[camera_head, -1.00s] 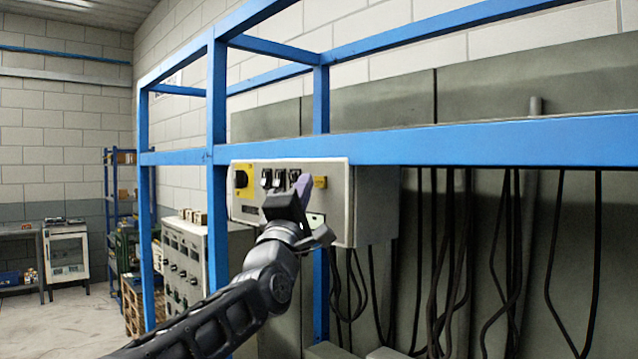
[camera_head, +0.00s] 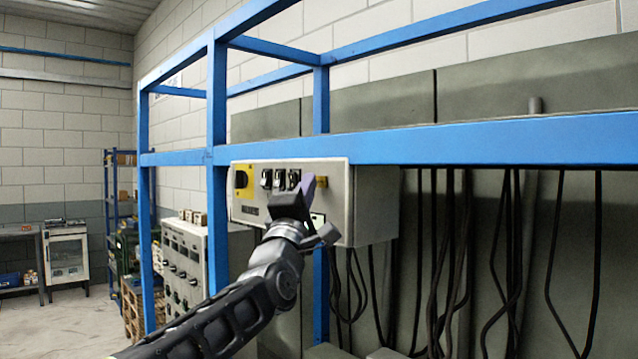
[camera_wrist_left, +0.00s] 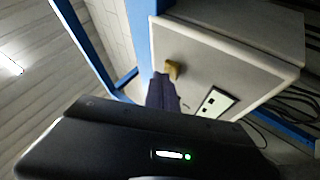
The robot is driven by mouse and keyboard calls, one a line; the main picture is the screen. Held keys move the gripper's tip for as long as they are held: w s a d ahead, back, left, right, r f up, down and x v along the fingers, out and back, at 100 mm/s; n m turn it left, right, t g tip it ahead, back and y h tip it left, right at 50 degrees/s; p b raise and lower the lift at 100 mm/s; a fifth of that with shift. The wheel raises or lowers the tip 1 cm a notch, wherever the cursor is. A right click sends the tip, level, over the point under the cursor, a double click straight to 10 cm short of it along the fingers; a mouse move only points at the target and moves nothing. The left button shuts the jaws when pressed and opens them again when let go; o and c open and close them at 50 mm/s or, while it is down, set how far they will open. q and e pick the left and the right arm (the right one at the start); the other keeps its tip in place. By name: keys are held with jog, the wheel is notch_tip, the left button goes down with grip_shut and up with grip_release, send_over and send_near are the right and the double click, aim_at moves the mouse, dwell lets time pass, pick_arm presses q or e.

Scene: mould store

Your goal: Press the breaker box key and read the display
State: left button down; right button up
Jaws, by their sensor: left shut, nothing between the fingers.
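The breaker box (camera_head: 337,225) is a pale grey box under the blue rail. Its front bears a yellow block with a black knob (camera_head: 241,180), black switches (camera_head: 279,179) and a small yellow key (camera_head: 322,182) at the right. The key also shows in the left wrist view (camera_wrist_left: 173,70). My right gripper is out of view.
The blue frame's rail (camera_head: 420,147) runs just above the box, and a blue post (camera_head: 216,230) stands left of it. Black cables (camera_head: 455,250) hang to the right. A grey cabinet with knobs (camera_head: 185,265) stands at the lower left.

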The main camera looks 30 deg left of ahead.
pick_arm(q)
jog(key=shift+w+d, duration=0.1)
jog(key=shift+w, duration=0.15)
dwell(0.3)
jog(key=shift+s, duration=0.1)
jog(key=shift+s+a+b, duration=0.25)
jog(key=shift+s+b, duration=0.4)
jog(key=shift+b, duration=0.05)
jog(key=shift+s+a+b, duration=0.25)
jog(key=shift+s+b, duration=0.25)
jog(key=shift+s, duration=0.3)
jog(key=shift+s+a+b, duration=0.2)
jog(key=shift+s+b, duration=0.25)
jog(key=shift+s, duration=0.3)
jog(key=shift+s+a+b, duration=0.25)
jog(key=shift+s+b, duration=0.25)
jog(key=shift+s, duration=0.3)
